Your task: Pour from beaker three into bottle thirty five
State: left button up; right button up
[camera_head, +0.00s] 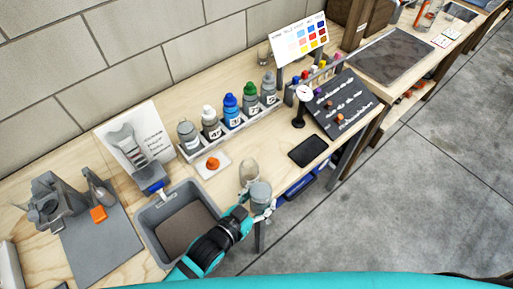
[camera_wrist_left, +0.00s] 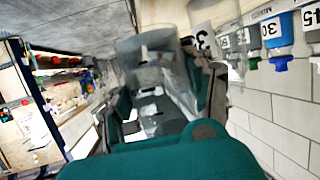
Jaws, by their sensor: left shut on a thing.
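My left gripper (camera_head: 263,207) is shut on a clear beaker (camera_head: 260,193), held above the table's front edge to the right of the grey bin. The held beaker also shows in the left wrist view (camera_wrist_left: 150,62); I cannot read a number on it. A second clear beaker (camera_head: 248,171) shows just behind it. Several numbered bottles stand in a white rack (camera_head: 231,132). The leftmost bottle (camera_head: 189,136) shows no coloured cap, and its label is not readable in the head view. My right gripper is not in view.
A grey bin (camera_head: 146,234) stands left of my gripper. A black flat device (camera_head: 308,150) and a dark sample board (camera_head: 343,103) lie to the right. An instruction card (camera_head: 134,137) stands behind the bin.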

pick_arm(q)
jog(key=shift+s+d+f, duration=0.15)
jog(key=shift+d, duration=0.25)
jog(key=shift+s+d+f, duration=0.1)
jog(key=shift+s+d, duration=0.05)
jog(key=shift+d, duration=0.2)
jog(key=shift+s+f, duration=0.1)
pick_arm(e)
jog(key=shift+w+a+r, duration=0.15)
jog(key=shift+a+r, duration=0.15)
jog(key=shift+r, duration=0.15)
pick_arm(q)
jog(key=shift+p, duration=0.35)
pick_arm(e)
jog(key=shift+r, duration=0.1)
